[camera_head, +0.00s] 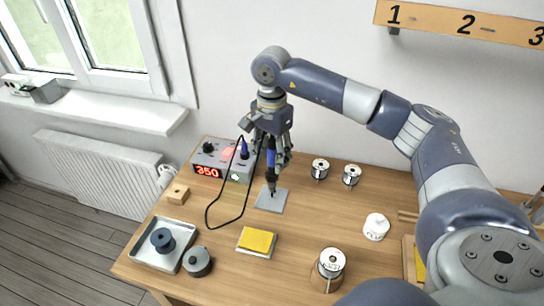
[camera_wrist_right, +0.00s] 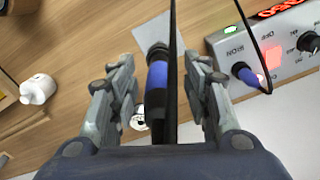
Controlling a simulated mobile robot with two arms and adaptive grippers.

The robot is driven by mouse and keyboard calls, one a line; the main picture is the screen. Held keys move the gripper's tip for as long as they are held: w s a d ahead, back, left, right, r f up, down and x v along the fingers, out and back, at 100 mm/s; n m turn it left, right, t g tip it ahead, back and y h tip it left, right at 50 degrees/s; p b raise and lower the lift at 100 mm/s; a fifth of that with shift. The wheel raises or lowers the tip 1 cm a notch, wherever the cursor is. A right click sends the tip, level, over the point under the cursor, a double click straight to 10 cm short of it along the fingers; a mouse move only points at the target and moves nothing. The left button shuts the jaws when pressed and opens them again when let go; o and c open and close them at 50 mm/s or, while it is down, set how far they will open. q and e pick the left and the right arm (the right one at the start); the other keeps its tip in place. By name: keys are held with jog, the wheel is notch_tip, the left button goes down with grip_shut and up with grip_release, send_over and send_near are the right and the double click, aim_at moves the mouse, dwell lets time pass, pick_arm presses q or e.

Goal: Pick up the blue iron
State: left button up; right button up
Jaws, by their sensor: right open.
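The blue iron (camera_head: 271,165) stands upright, tip down, over a grey square plate (camera_head: 271,201) on the table. A black cord loops from it to the control station (camera_head: 216,161), which shows red digits. My right gripper (camera_head: 270,150) is above the plate, pointing down, with the iron between its fingers. In the right wrist view the iron's blue grip (camera_wrist_right: 158,92) lies between the two spread fingers (camera_wrist_right: 160,105), with gaps on both sides. My left gripper is not in view.
A yellow sponge (camera_head: 257,241) in a tray, a metal tray (camera_head: 160,246) with a dark spool, and a dark round pot (camera_head: 197,261) stand at the front left. Several solder spools (camera_head: 331,263) and a white jar (camera_head: 376,226) stand to the right.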

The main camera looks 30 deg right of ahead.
jog(key=shift+d+f, duration=0.1)
jog(key=shift+f, duration=0.7)
grip_shut()
jog(key=shift+r, duration=0.2)
